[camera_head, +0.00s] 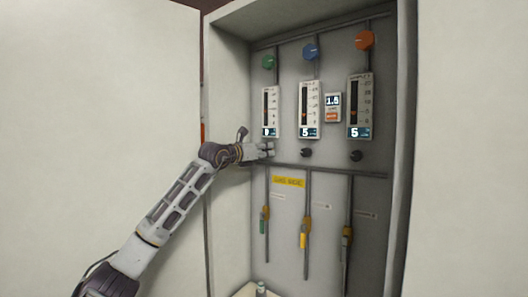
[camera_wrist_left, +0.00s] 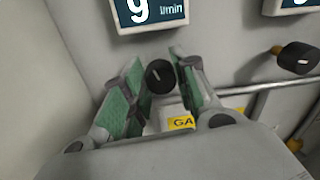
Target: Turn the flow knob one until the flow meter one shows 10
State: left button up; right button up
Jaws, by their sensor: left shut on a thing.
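Flow meter one (camera_head: 271,112) is the leftmost of three meters on the panel. Its display reads 9 l/min in the left wrist view (camera_wrist_left: 148,12). Flow knob one (camera_wrist_left: 160,76) is a round black knob with a light mark, just below that display. My left gripper (camera_head: 267,150) reaches in from the left, below meter one, and hides the knob in the head view. In the left wrist view its green-padded fingers (camera_wrist_left: 160,64) are shut on the knob, one on each side. My right gripper is not in view.
Two more meters, the middle one (camera_head: 310,108) and the right one (camera_head: 359,105), both read 5. Their black knobs (camera_head: 306,153) (camera_head: 356,156) sit below. A horizontal pipe (camera_head: 330,170) runs beneath the knobs. The cabinet's left wall (camera_head: 228,90) is close to my arm.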

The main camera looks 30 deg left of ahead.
pick_arm(q)
jog(key=shift+m, duration=1.1)
jog(key=o, duration=1)
jog(key=shift+s, duration=0.1)
